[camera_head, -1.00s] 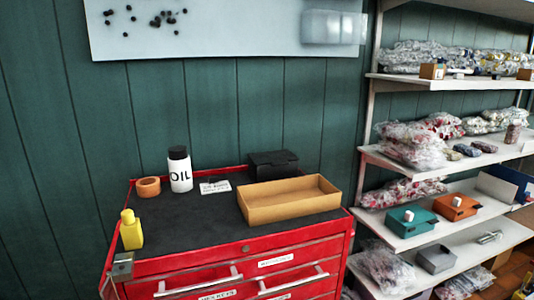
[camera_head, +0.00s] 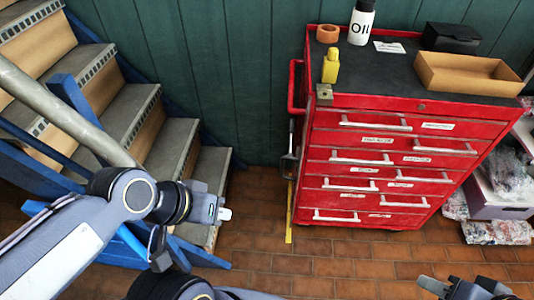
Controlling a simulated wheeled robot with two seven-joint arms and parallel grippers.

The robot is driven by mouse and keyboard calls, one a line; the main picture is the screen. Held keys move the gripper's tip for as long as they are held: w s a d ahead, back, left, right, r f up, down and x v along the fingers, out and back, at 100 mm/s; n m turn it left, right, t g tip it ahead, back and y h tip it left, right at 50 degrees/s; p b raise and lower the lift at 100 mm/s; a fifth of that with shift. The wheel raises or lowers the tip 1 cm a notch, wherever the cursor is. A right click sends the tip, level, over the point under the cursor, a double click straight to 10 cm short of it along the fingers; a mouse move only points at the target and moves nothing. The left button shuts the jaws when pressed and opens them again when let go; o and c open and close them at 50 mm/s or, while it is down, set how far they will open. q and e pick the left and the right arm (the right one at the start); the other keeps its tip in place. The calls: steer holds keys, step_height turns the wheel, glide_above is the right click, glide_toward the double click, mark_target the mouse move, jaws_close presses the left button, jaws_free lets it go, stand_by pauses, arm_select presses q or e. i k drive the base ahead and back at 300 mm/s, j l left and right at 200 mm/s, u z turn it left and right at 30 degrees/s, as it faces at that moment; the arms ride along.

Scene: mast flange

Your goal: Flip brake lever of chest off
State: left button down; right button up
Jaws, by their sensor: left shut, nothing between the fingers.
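The red tool chest (camera_head: 400,165) stands on the brick floor against the green wall, its drawers shut. A grey metal part (camera_head: 289,168) shows on the chest's left side, below a red side handle (camera_head: 294,88). I cannot tell for sure whether this grey part is the brake lever or how it is set. My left gripper (camera_head: 226,214) is shut and empty, left of the chest and apart from it. My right gripper (camera_head: 450,284) shows in part at the bottom right edge, in front of the chest; its jaws cannot be made out clearly.
A staircase (camera_head: 150,130) with a grey rail (camera_head: 60,110) and blue side stands at the left, close to my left arm. An oil bottle (camera_head: 361,25) and open box (camera_head: 467,75) stand on top. Brick floor is free in front.

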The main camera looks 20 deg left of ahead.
mark_target(291, 126)
steer(key=k+j, duration=0.15)
steer(key=j, duration=0.15)
steer(key=k+j, duration=0.1)
steer(key=j, duration=0.2)
steer(key=k+j, duration=0.15)
steer(key=j, duration=0.15)
steer(key=i+l, duration=0.4)
steer(key=i, duration=0.85)
